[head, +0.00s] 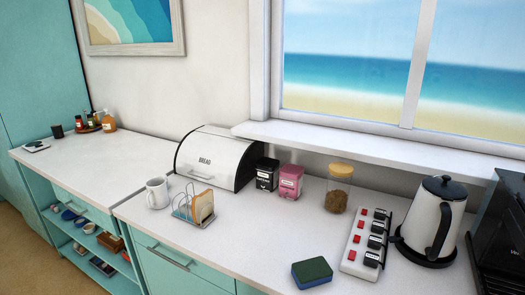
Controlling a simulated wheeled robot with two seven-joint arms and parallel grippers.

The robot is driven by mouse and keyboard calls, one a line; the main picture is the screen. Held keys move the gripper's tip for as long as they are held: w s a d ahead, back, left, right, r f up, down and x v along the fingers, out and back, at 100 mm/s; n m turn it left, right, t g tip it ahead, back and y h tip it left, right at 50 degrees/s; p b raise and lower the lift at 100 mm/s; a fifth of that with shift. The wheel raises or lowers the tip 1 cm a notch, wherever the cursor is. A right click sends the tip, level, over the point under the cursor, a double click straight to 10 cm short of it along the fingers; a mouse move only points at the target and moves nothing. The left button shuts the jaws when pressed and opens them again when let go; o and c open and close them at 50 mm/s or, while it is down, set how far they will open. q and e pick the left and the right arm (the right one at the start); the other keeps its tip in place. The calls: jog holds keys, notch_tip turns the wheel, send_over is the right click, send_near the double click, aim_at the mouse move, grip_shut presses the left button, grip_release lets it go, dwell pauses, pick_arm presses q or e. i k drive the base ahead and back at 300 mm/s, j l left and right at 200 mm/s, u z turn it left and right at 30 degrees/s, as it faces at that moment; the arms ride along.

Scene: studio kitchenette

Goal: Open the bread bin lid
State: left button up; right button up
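The white bread bin (215,158) stands on the counter against the wall, left of the window. It has a curved front lid marked "BREAD" (205,161), with a thin handle (201,176) low on the front. The lid appears closed. Neither of my grippers shows in the head view.
A toast rack with bread (199,206) and a white mug (157,193) stand close in front of the bin. A black tin (266,174), a pink tin (290,181) and a jar (338,188) stand to its right. A power strip (366,240), sponge (312,272) and kettle (434,216) are farther right.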

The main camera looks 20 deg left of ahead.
aim_at(210, 159)
jog(key=u, duration=1.2)
